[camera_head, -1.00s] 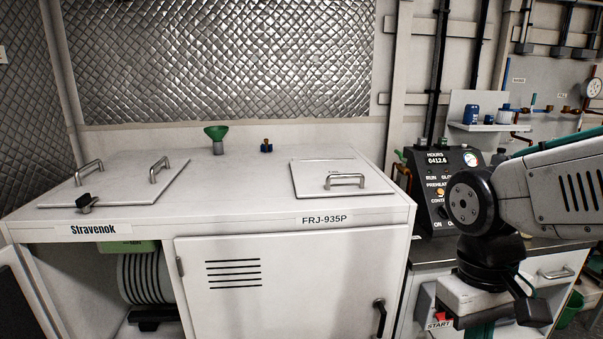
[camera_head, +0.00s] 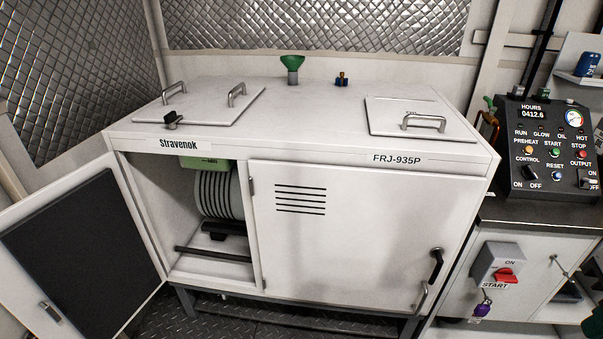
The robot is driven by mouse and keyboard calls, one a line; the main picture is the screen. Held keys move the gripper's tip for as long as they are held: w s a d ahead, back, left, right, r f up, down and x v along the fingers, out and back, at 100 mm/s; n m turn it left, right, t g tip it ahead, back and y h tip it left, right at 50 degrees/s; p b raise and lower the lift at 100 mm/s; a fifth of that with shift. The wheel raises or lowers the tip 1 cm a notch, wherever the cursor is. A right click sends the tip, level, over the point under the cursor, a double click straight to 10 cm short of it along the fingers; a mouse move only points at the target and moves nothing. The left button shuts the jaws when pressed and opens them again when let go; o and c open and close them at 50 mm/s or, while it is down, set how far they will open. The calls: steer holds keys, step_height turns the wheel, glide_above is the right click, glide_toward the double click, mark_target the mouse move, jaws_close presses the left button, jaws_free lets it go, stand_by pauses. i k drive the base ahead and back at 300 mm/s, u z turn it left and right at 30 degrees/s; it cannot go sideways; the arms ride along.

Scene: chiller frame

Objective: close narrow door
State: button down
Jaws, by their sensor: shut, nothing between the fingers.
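The narrow door (camera_head: 85,255) stands wide open at the left of the white cabinet (camera_head: 330,150), swung out toward the front left. Its dark inner panel faces me, and a small latch (camera_head: 50,312) shows near its free edge. Its lower left part runs out of the picture. The opening beside it shows a ribbed grey drum (camera_head: 216,195) under a green part. The wide door (camera_head: 350,235), with a dark handle (camera_head: 436,265), looks closed. My gripper is not in view.
A control panel (camera_head: 548,150) and a red START switch (camera_head: 503,275) are on the right. Two lids with handles and a green funnel (camera_head: 292,66) are on the cabinet top. Dark tread-plate floor (camera_head: 240,322) lies below the cabinet.

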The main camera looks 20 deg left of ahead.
mark_target(80, 246)
steer(key=k, duration=0.5)
steer(key=u, duration=2.65)
steer(key=i, duration=2)
steer(key=z, duration=1.8)
